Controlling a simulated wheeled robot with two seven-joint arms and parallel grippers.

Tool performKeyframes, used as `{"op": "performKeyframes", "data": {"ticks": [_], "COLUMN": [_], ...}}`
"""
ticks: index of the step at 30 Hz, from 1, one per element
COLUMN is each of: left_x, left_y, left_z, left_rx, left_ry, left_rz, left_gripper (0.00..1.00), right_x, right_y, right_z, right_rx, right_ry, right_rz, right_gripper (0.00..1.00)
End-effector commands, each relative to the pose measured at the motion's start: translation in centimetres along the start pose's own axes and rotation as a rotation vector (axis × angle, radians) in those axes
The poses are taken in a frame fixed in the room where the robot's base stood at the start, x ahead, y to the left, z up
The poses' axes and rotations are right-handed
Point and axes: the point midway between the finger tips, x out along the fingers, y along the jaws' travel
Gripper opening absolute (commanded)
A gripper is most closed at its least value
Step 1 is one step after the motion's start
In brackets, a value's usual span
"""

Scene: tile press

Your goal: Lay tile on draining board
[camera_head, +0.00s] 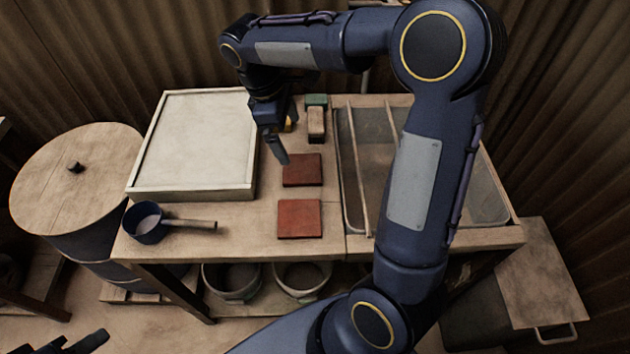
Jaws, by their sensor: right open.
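Two square reddish-brown tiles lie flat on the wooden table, a farther tile (302,170) and a nearer tile (299,219). My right gripper (278,150) is open and points down just left of the farther tile, by the right edge of a pale, wood-framed board (195,140). I see no tile between its fingers. A sunken basin with wooden slats (364,172) lies right of the tiles, partly hidden by my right arm. I cannot tell for sure which of these is the draining board. My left gripper (80,343) barely shows at the bottom left edge.
A blue dipper (150,223) with a wooden handle sits at the table's front left. A sponge-like block (316,124) and a green block (316,101) stand behind the tiles. A lidded barrel (75,185) is at left. Buckets (232,281) stand on the lower shelf.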

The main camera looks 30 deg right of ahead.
Motion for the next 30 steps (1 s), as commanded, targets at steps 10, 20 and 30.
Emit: {"op": "performKeyframes", "data": {"ticks": [10, 20, 30], "left_x": [0.0, 0.0, 0.0], "left_y": [0.0, 0.0, 0.0], "left_z": [0.0, 0.0, 0.0], "left_rx": [0.000, 0.000, 0.000], "left_ry": [0.000, 0.000, 0.000], "left_rz": [0.000, 0.000, 0.000], "left_gripper": [0.36, 0.36, 0.36], "right_x": [-1.1, 0.9, 1.1], "right_y": [-11.2, -17.7, -18.1], "right_z": [9.4, 10.5, 10.4], "right_rx": [0.589, 0.952, 0.979], "right_ry": [0.491, 0.790, 0.811], "right_rz": [-0.132, -0.283, -0.297], "right_gripper": [1.00, 1.00, 1.00]}}
